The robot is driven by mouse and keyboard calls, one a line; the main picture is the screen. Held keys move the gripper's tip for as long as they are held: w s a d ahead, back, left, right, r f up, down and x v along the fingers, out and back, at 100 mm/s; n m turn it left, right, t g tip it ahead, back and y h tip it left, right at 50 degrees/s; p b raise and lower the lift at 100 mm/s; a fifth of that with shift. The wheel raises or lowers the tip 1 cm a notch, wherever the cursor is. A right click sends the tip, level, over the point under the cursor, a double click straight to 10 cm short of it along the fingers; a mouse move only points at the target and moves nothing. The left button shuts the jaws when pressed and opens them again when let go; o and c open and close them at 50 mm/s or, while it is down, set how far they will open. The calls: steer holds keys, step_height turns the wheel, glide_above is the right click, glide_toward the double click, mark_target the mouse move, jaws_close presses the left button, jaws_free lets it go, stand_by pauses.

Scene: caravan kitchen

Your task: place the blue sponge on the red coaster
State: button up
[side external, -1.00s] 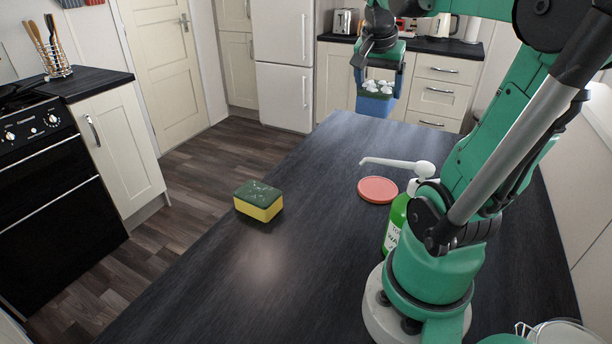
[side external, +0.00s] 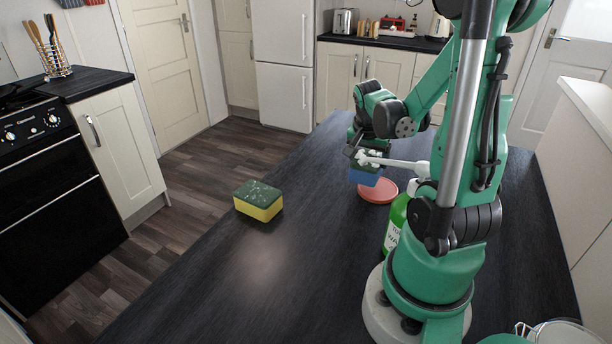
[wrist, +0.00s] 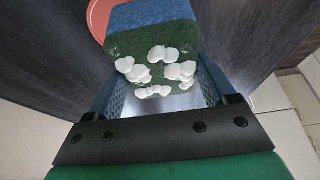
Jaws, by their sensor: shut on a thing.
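The blue sponge (side external: 364,178) has a dark green top with white foam on it. My gripper (side external: 364,160) is shut on it. In the wrist view the sponge (wrist: 152,14) sits between the two blue fingers, blue side away from the camera. The red coaster (side external: 378,194) lies on the dark worktop; in the side view the sponge overlaps its back left part. In the wrist view the coaster (wrist: 97,18) shows only as a rim at the sponge's upper left. I cannot tell whether sponge and coaster touch.
A green bottle (side external: 396,225) with a white pump stands in front of the coaster; its spout (side external: 385,162) crosses the view of the sponge closely. A yellow and green sponge (side external: 258,201) lies at the worktop's left edge. The front middle is clear.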

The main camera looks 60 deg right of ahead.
steer(key=shift+f, duration=1.15)
steer(key=shift+f, duration=0.1)
steer(key=o, duration=1.2)
steer(key=shift+o, duration=0.2)
steer(key=v, duration=1.2)
steer(key=w+a+n+t+y, duration=0.2)
steer(key=w+a+n, duration=0.3)
steer(key=a+n, duration=0.4)
steer(key=w+a+n+t+y, duration=0.2)
steer(key=w+a+n+t, duration=0.3)
steer(key=a+n, duration=0.4)
steer(key=a, duration=0.3)
steer(key=shift+f, duration=0.35)
steer(key=shift+w, duration=0.1)
